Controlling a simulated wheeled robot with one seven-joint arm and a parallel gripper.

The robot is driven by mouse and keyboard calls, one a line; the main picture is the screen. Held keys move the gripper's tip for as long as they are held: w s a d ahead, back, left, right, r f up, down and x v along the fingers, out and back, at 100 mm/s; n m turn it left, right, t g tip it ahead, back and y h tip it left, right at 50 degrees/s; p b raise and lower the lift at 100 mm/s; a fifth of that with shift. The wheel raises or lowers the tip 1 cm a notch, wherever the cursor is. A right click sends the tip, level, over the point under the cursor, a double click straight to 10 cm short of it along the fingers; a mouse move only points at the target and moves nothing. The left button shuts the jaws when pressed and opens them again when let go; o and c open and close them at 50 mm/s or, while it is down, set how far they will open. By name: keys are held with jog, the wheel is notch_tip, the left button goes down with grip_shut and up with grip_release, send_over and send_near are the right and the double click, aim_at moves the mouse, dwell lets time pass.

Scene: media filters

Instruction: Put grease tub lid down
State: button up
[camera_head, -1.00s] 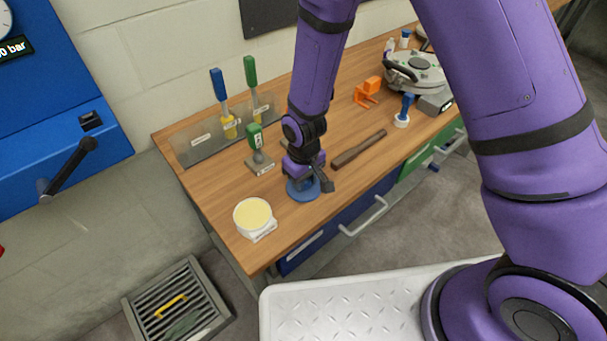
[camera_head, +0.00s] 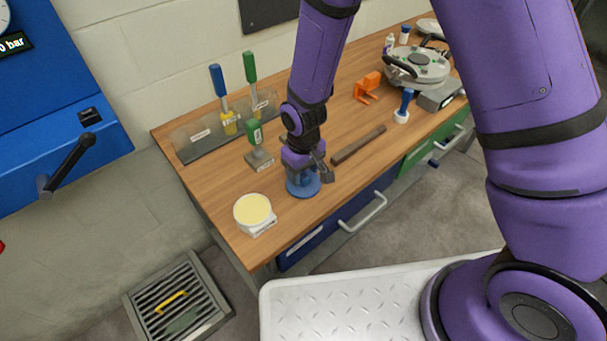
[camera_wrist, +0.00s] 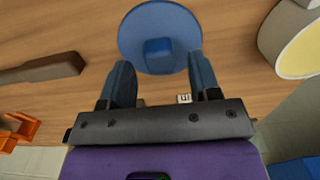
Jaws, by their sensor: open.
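The blue round lid (camera_head: 305,188) with a square knob lies flat on the wooden bench near its front edge, beside the tub. In the wrist view the lid (camera_wrist: 132,38) lies beyond my fingertips, its knob between their lines. My gripper (camera_wrist: 163,75) is open, with one blue finger on each side and nothing between them. In the head view my gripper (camera_head: 303,178) is just above the lid. The grease tub (camera_head: 253,212), white with pale yellow grease, stands open to the left of the lid; its rim also shows in the wrist view (camera_wrist: 303,50).
A dark brown bar (camera_head: 358,145) lies right of my gripper. A green-handled tool (camera_head: 256,145) and a rack (camera_head: 210,137) with tools stand behind. An orange part (camera_head: 367,87), a blue-handled stamp (camera_head: 404,106) and a round metal device (camera_head: 416,68) are farther right.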

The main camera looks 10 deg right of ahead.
aim_at(304, 176)
notch_tip(304, 176, up, 10)
jog(key=s+d+r+m+t, duration=0.1)
jog(key=s+d+r+m, duration=0.1)
jog(key=d+r, duration=0.65)
jog(key=s+d+r+m+t, duration=0.15)
jog(key=d+r, duration=0.35)
jog(key=r, duration=0.6)
jog(key=s+d+r+m+t, duration=0.1)
jog(key=s+d+r, duration=0.4)
jog(key=s, duration=0.2)
jog(key=s+d+r+m+t, duration=0.1)
jog(key=s+d+r+m, duration=0.1)
jog(key=s+d+r, duration=0.3)
jog(key=shift+s+d+t, duration=0.35)
jog(key=shift+s+d, duration=0.2)
jog(key=shift+s, duration=0.95)
